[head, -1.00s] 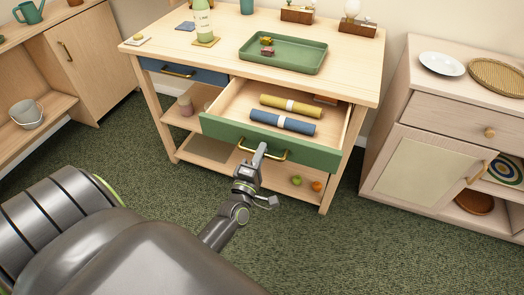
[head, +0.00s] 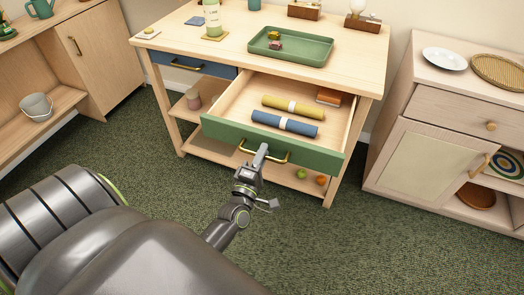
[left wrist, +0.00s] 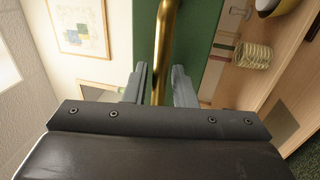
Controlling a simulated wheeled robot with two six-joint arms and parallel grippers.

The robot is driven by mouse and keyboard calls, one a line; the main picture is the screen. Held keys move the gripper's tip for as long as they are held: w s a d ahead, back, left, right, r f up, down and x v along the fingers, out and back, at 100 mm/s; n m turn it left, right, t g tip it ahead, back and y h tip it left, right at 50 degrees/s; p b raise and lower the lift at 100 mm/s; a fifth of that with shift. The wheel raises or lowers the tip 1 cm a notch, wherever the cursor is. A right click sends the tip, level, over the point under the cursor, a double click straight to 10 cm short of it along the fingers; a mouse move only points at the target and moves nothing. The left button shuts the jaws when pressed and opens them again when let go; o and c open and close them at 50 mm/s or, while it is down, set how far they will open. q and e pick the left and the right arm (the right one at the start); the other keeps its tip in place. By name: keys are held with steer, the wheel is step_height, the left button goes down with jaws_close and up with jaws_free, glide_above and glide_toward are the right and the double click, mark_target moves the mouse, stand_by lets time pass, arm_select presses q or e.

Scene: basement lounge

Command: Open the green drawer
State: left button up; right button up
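The green drawer (head: 225,131) of the wooden table stands well out, its inside open to view. A yellow roll (head: 280,104) and a blue roll (head: 270,120), each with a pale band, lie in it, with an orange-brown item (head: 329,97) at the back right. My left gripper (head: 261,153) is at the drawer's brass handle (head: 279,160). In the left wrist view the brass handle (left wrist: 163,45) runs between the two fingers (left wrist: 160,88), which are closed about it against the green front (left wrist: 203,30). My right gripper is not in view.
A closed blue drawer (head: 190,67) sits to the left. A green tray (head: 290,60) and a bottle (head: 212,20) stand on the tabletop. A pale cabinet (head: 430,160) is on the right. Green carpet (head: 330,245) in front is clear.

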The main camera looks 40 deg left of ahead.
arm_select(q)
steer(key=shift+o, duration=0.3)
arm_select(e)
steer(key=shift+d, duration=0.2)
arm_select(q)
steer(key=shift+s+d+f, duration=0.1)
steer(key=shift+s, duration=0.2)
steer(key=b+v, duration=0.5)
steer(key=v, duration=1.1)
steer(key=shift+s, duration=0.4)
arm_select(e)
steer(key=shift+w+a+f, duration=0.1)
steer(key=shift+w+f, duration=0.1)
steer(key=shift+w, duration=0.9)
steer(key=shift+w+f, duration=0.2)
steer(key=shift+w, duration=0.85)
arm_select(q)
steer(key=shift+d+f, duration=0.1)
